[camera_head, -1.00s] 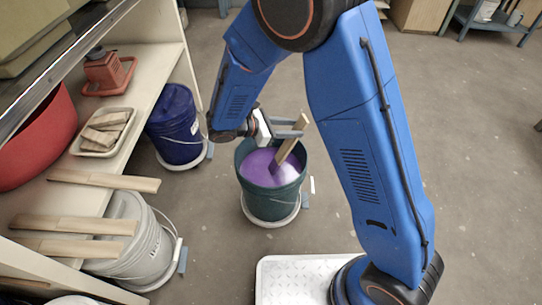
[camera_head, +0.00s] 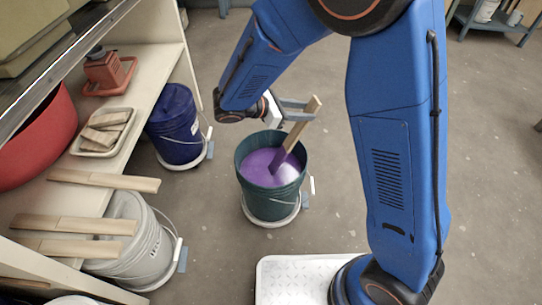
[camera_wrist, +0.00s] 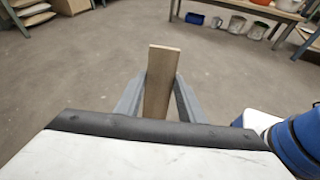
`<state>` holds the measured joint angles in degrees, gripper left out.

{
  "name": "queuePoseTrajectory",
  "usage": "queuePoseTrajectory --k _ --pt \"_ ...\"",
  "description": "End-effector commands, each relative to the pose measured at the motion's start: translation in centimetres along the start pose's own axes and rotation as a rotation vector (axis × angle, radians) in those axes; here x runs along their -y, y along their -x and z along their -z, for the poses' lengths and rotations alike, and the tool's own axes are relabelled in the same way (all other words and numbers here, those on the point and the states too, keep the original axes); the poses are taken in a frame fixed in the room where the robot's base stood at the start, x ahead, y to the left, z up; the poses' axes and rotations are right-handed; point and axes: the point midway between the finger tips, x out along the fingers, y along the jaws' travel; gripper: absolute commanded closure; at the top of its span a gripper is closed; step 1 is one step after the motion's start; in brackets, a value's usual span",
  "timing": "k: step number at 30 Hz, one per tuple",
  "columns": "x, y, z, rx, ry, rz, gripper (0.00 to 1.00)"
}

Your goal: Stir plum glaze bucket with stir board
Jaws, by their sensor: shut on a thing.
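The plum glaze bucket (camera_head: 262,206) is dark green, stands upright on a white wheeled base, and holds purple glaze (camera_head: 258,170). My gripper (camera_head: 298,110) is above the bucket and shut on the upper part of the wooden stir board (camera_head: 301,131). The board leans, its top to the upper right. Its lower part is stained purple, and its tip is hidden at or in the glaze inside the bucket. In the wrist view the bare wooden top of the board (camera_wrist: 161,78) stands between my grey fingers (camera_wrist: 157,92). The bucket does not show there.
A blue bucket (camera_head: 176,125) and a grey bucket (camera_head: 138,250) stand at the left by a shelf (camera_head: 160,80). Several wooden boards (camera_head: 70,225) jut from the shelf's edge. The floor right of the plum bucket is mostly clear.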

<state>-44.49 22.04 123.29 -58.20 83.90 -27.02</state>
Motion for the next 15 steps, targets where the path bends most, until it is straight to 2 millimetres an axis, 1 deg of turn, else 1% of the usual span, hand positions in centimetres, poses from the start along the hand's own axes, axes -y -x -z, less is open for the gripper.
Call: queuePoseTrajectory --k 15 --pt "0.0 0.0 -4.2 0.000 -0.002 0.000 0.96"
